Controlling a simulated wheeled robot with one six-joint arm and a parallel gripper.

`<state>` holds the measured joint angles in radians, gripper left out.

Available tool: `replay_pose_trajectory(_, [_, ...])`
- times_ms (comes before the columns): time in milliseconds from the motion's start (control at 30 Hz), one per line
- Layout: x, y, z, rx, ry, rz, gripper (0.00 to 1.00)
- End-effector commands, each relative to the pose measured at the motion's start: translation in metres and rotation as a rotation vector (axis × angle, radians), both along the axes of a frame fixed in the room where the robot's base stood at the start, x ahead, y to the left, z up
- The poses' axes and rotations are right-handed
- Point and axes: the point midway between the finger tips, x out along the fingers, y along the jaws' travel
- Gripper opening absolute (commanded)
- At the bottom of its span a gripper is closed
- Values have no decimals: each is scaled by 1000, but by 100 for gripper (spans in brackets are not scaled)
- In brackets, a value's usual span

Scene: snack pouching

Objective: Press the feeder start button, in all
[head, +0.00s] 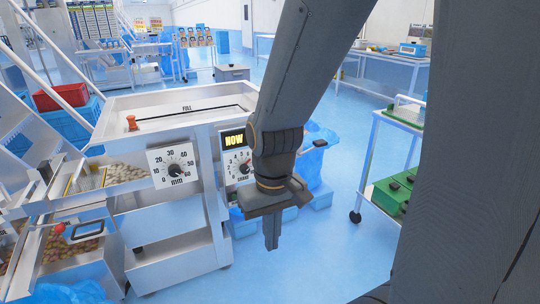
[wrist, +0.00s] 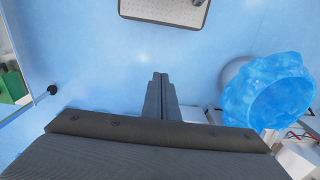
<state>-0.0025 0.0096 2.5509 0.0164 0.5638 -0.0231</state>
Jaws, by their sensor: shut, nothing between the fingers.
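The feeder machine (head: 165,118) stands on the left in the head view, a white cabinet marked FILL on top. Its front has a dial scaled in mm (head: 174,166) and, to the right, a panel with a lit NOW display (head: 234,139) and a second dial (head: 238,166). My arm hides part of this panel. I cannot make out a start button. My gripper (head: 271,241) is shut and empty, pointing down in front of the cabinet's right side, apart from it. In the wrist view my gripper (wrist: 160,82) shows its fingers together over bare floor.
A blue bag-lined bin (wrist: 268,92) is at the right in the wrist view. A white cart with green trays (head: 390,197) stands right of my arm. A red crate (head: 60,97) on blue bins is at the far left.

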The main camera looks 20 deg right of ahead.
Motion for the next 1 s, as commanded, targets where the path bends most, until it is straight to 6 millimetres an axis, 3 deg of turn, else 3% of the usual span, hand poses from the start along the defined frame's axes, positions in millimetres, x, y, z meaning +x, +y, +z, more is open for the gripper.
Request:
replay_pose_trajectory(67, [19, 1, -3, 6, -33, 38, 0])
replay_pose_trajectory(167, [61, 1, -8, 9, -119, 131, 0])
replay_pose_trajectory(333, [164, -10, -23, -57, -331, 350, 0])
replay_pose_trajectory(500, [261, -41, -41, -249, -516, 569, 0])
replay_pose_trajectory(600, [308, -67, -53, -414, -583, 688, 0])
replay_pose_trajectory(800, [372, -132, -76, -816, -583, 898, 0])
replay_pose_trajectory(1000, [391, -193, -97, -1196, -412, 1049, 0])
